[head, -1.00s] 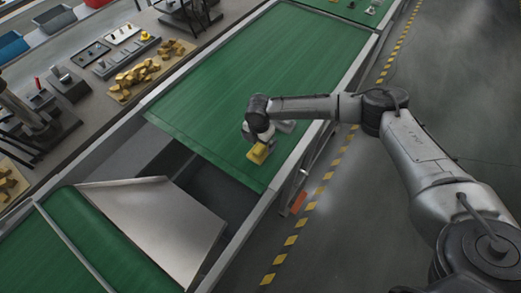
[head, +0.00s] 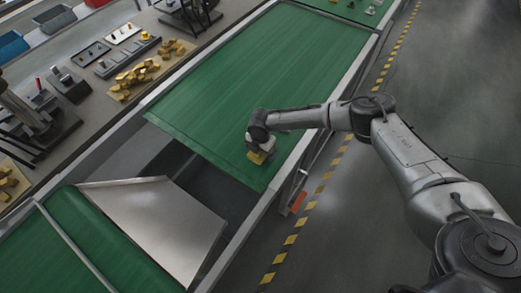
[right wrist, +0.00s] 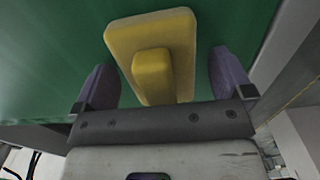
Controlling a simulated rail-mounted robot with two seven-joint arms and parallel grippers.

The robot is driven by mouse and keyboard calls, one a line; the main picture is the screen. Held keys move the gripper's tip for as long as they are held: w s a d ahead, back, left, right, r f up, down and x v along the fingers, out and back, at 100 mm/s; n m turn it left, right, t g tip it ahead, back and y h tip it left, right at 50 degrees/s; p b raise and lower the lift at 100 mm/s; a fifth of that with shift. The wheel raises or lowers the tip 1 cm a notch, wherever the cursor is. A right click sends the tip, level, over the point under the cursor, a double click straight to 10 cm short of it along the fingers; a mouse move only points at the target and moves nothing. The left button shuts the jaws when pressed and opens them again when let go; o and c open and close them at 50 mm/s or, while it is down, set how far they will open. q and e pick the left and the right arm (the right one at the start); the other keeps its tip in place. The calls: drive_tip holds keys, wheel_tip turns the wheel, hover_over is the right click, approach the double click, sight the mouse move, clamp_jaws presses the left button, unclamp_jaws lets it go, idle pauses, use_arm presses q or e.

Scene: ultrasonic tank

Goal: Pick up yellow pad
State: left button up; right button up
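The yellow pad (right wrist: 176,40) lies on the green belt near its lower end, and a raised yellow grip block (right wrist: 153,76) stands up from it. In the head view the pad (head: 257,158) shows only in part, under my right gripper (head: 256,149). In the right wrist view my right gripper (right wrist: 162,82) is open. Its two purple-grey fingers are on either side of the grip block, with a gap on each side. My left gripper is not in view.
A metal chute (head: 165,225) leads down to a lower green belt (head: 85,245). A workbench at upper left holds yellow pieces (head: 135,74), trays and tools. Yellow-black floor tape (head: 325,180) runs along the right.

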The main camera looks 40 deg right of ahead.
drive_tip(key=c, duration=1)
drive_tip(key=shift+r, duration=0.15)
wheel_tip(320, 180, up, 4)
drive_tip(key=shift+f, duration=0.1)
drive_tip(key=s+d+r, duration=0.1)
drive_tip(key=s+r, duration=0.1)
drive_tip(key=s, duration=0.1)
drive_tip(key=s+d+r, duration=0.2)
drive_tip(key=s, duration=0.2)
drive_tip(key=s+d+r, duration=0.2)
drive_tip(key=s+r, duration=0.1)
drive_tip(key=shift+s+d, duration=0.15)
drive_tip(key=shift+s, duration=0.05)
